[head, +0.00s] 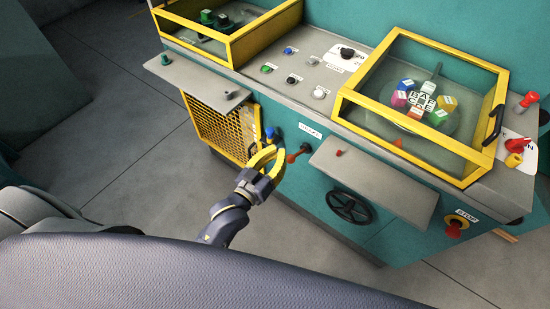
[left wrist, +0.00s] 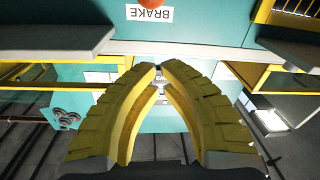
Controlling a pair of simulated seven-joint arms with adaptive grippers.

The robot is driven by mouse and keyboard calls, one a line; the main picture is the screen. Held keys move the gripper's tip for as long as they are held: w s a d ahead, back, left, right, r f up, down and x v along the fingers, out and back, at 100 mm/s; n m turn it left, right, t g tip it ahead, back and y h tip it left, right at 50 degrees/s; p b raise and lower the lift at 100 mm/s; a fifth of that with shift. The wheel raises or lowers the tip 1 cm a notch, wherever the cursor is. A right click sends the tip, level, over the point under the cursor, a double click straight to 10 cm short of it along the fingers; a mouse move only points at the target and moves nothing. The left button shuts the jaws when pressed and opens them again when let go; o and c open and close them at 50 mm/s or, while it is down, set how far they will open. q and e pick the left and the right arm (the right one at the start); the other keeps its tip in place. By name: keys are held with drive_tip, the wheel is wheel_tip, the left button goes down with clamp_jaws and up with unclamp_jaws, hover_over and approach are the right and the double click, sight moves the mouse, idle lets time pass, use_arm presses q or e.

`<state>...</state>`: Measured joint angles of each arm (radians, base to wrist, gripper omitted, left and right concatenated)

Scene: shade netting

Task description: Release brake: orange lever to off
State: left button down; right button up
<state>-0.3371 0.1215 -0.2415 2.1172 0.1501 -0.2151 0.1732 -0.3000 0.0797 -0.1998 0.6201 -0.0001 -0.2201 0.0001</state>
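The orange lever (head: 298,152) sticks out from the teal machine front, below a small white label (head: 311,131). In the left wrist view an orange knob (left wrist: 152,3) shows at the top edge, next to a BRAKE label (left wrist: 149,14) that reads upside down; most of it is cut off. My left gripper (head: 277,158) has yellow fingers and is just left of the lever in the head view, apparently not holding it. In the left wrist view the gripper's fingertips (left wrist: 159,66) come together with nothing between them. My right gripper is in neither view.
A blue knob (head: 269,133) sits close to my left gripper. A grey shelf (head: 375,182) juts out to the right, with a black handwheel (head: 350,207) below. A yellow mesh guard (head: 218,128) stands left. Floor in front is clear.

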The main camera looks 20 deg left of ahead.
sight(288, 156)
use_arm(q)
drive_tip(key=w, duration=0.1)
drive_tip(key=w+d+f, duration=0.1)
drive_tip(key=w, duration=0.1)
drive_tip(key=w+d+f, duration=0.1)
drive_tip(key=w, duration=0.1)
drive_tip(key=shift+w, duration=0.25)
drive_tip(key=shift+s+f, duration=0.35)
drive_tip(key=shift+f, duration=0.55)
drive_tip(key=shift+s+f, duration=0.1)
drive_tip(key=shift+s+f, duration=0.2)
